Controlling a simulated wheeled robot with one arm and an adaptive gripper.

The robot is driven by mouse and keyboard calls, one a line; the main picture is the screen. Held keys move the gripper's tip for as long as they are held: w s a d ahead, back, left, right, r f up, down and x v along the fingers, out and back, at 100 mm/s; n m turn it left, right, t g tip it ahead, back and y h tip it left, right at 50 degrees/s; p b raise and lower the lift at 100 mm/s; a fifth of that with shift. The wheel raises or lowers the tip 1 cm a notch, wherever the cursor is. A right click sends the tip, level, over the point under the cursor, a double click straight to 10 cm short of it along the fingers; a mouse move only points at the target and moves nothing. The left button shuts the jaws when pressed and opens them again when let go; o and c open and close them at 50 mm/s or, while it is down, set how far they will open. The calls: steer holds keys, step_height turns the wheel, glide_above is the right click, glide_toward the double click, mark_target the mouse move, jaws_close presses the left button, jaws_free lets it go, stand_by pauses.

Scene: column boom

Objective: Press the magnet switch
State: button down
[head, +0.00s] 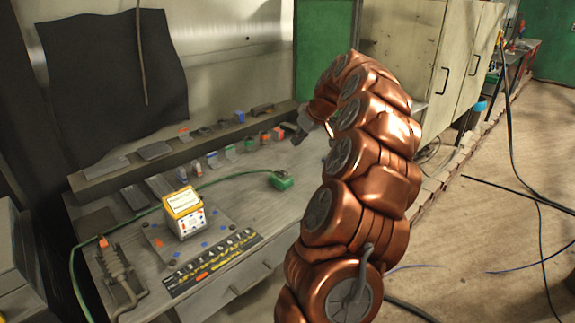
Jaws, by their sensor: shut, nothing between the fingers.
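No part in view is clearly labelled as the magnet switch. A yellow and white box (185,213) with small coloured marks on its front stands on a grey plate (158,238) on the workbench. A green block (281,180) with a green cable lies on the bench to its right and farther back. My gripper (290,136) is small and dark in the head view, at the end of my copper arm. It is shut and empty over the bench's back right part, above the green block in the picture and apart from the box. The arm hides part of the bench's right side.
A numbered black and yellow strip (215,262) runs along the bench's front. A clamp-like tool (118,272) lies at the left. A back shelf (180,150) and the bench behind the box hold several small parts. Open floor (480,230) lies right of my arm.

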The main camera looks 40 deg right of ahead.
steer(key=p, duration=0.3)
glide_above(282, 173)
steer(key=s, duration=0.2)
steer(key=f, duration=0.7)
steer(key=shift+w+d+f, duration=0.1)
steer(key=shift+w+f, duration=0.15)
steer(key=shift+f, duration=0.1)
step_height(282, 173, down, 2)
steer(key=shift+f+p, duration=0.1)
steer(key=shift+p, duration=0.35)
steer(key=shift+s+f+p, duration=0.2)
steer(key=shift+f+p, duration=0.2)
steer(key=shift+f, duration=0.75)
steer(key=shift+f, duration=0.1)
